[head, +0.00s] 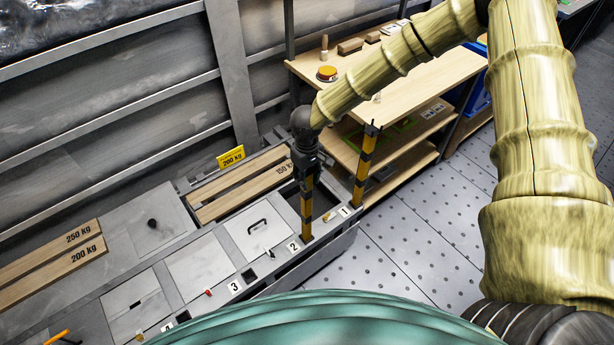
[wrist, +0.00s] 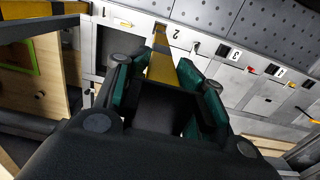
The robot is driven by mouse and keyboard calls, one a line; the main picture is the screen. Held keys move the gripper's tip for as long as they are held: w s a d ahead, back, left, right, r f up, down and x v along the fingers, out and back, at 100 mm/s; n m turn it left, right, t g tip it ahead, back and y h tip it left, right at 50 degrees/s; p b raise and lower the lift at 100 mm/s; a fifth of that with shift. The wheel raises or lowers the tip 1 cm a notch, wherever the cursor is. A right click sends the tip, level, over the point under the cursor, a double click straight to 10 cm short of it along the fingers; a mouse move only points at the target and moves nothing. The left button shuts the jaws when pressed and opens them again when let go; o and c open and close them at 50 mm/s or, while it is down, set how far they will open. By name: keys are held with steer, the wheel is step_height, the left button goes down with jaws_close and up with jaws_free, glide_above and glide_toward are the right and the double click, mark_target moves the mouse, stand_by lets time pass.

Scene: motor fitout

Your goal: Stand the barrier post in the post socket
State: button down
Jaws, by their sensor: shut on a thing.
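My gripper (head: 306,168) is shut on the upper part of a yellow-and-black barrier post (head: 307,205). The post points down, nearly upright in the head view, with its foot at the bench edge beside the label 2. In the wrist view, the post (wrist: 161,68) runs out between the green-sided fingers (wrist: 158,90) to a spot beside the same label. The post's foot covers the socket there, and I cannot tell whether it is inside or just above it. An open square post socket (head: 249,275) shows near the label 3.
A second striped post (head: 364,163) stands upright close to the right, near the label 1. An open rectangular bay (head: 322,204) lies beside the held post. Wooden beams (head: 240,184) lie behind. A wooden shelf unit (head: 405,87) stands at the back right.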

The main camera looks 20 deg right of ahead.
stand_by(0.4)
steer(key=c, duration=0.8)
jaws_free()
steer(key=shift+f, duration=0.1)
step_height(320, 180, up, 12)
steer(key=shift+r, duration=0.1)
